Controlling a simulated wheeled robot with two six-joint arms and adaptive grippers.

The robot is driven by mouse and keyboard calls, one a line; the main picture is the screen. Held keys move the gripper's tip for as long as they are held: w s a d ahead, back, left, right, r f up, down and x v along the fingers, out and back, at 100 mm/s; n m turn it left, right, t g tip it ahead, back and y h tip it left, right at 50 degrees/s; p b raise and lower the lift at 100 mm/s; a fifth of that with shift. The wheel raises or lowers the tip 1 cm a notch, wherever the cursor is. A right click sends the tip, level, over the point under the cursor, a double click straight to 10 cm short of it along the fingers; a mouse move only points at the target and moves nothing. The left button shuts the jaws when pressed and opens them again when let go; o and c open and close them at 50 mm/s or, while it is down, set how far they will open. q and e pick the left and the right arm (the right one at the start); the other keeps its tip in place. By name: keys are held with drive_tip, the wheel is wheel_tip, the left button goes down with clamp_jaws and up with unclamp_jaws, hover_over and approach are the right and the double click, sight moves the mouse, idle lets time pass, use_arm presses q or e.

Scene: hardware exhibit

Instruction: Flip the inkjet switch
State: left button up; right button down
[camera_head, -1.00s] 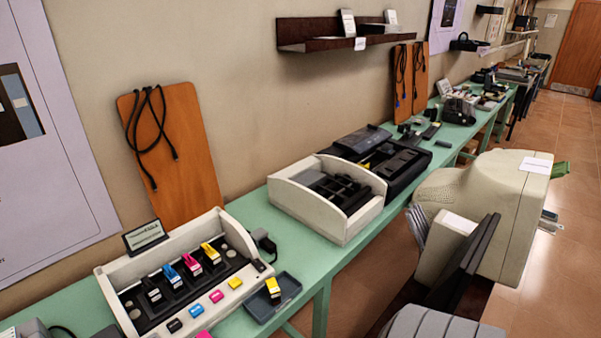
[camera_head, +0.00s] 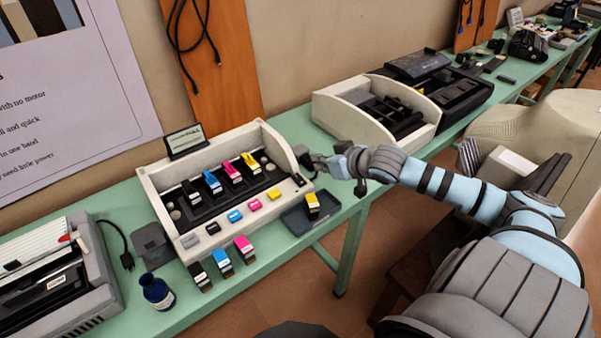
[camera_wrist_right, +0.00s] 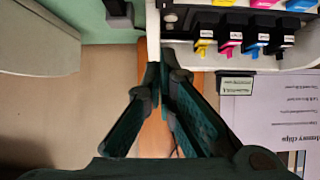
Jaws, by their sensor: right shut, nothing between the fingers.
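The inkjet printer (camera_head: 160,180) is an open cream case with a black bed holding several colored cartridges, on the green table. A small dark rocker-like patch (camera_head: 298,179), seemingly its switch, sits at the right end of its front edge. My right gripper (camera_head: 312,162) is shut and empty beside the printer's right end, close to that patch; whether it touches the case is unclear. In the right wrist view, the closed fingers (camera_wrist_right: 159,76) point at the printer's cream side wall (camera_wrist_right: 152,22). The switch cannot be made out there. My left gripper is out of view.
A dark tray (camera_head: 292,222) with a yellow cartridge (camera_head: 312,206) lies right of the printer. Loose cartridges (camera_head: 222,262) and an ink bottle (camera_head: 158,293) stand in front. Another cream open case (camera_head: 330,118) is farther right. A grey machine (camera_head: 55,290) is at left.

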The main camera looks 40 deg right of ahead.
drive_tip(key=b, duration=0.3)
hover_over(301, 180)
wheel_tip(301, 180, down, 6)
drive_tip(key=shift+s+d+r, duration=0.1)
drive_tip(key=shift+s+r, duration=0.05)
drive_tip(key=shift+r, duration=0.1)
drive_tip(key=f, duration=0.2)
drive_tip(key=shift+w+f, duration=0.2)
drive_tip(key=shift+f, duration=0.1)
drive_tip(key=shift+d+f, duration=0.1)
drive_tip(key=shift+f, duration=0.4)
